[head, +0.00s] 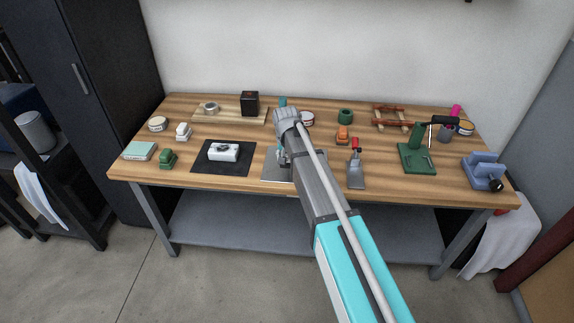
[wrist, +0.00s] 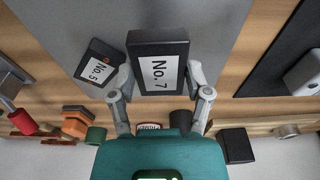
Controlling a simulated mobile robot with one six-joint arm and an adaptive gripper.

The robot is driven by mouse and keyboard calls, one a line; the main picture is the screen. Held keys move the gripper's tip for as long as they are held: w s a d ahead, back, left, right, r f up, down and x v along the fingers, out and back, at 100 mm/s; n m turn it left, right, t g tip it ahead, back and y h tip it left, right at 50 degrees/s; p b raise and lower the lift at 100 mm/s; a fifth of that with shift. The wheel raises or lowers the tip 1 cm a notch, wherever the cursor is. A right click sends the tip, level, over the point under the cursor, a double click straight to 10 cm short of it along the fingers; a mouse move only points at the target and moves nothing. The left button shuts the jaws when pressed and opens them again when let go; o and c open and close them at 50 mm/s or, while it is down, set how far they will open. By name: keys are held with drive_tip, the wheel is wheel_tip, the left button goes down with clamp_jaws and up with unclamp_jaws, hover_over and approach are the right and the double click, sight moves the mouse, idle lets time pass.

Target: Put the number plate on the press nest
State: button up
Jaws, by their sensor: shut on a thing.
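My gripper (wrist: 162,82) is shut on a dark block with a white label reading "No. 7" (wrist: 158,75), one finger at each side. The block is over the grey plate (wrist: 70,25); I cannot tell whether it touches it. A smaller dark block labelled "No. 5" (wrist: 98,69) sits tilted in the picture just left of it, close to the left finger. In the head view my gripper (head: 283,157) is mostly behind my arm, and the number blocks are hidden there. A green press-like device with a black lever (head: 415,158) stands at the right of the bench.
A metal toggle clamp with a red handle (head: 355,172) stands right of the grey plate. A white device (head: 223,152) is on a black mat (head: 207,167) to the left. A blue vise (head: 484,171) is at the far right. Bare wood shows between the clamp and the green device.

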sight(287, 164)
drive_tip(key=shift+w+f+b, duration=0.35)
drive_tip(key=shift+f+b, duration=0.3)
drive_tip(key=shift+f, duration=0.1)
drive_tip(key=shift+f+b, duration=1.1)
drive_tip(key=shift+f, duration=0.05)
drive_tip(key=shift+f, duration=0.1)
drive_tip(key=o, duration=1.3)
drive_tip(key=r+p, duration=0.4)
drive_tip(key=s+r+p, duration=0.1)
drive_tip(key=r+p, duration=0.3)
drive_tip(key=s+r+p, duration=0.1)
drive_tip(key=r+p, duration=0.3)
drive_tip(key=shift+a+r, duration=0.1)
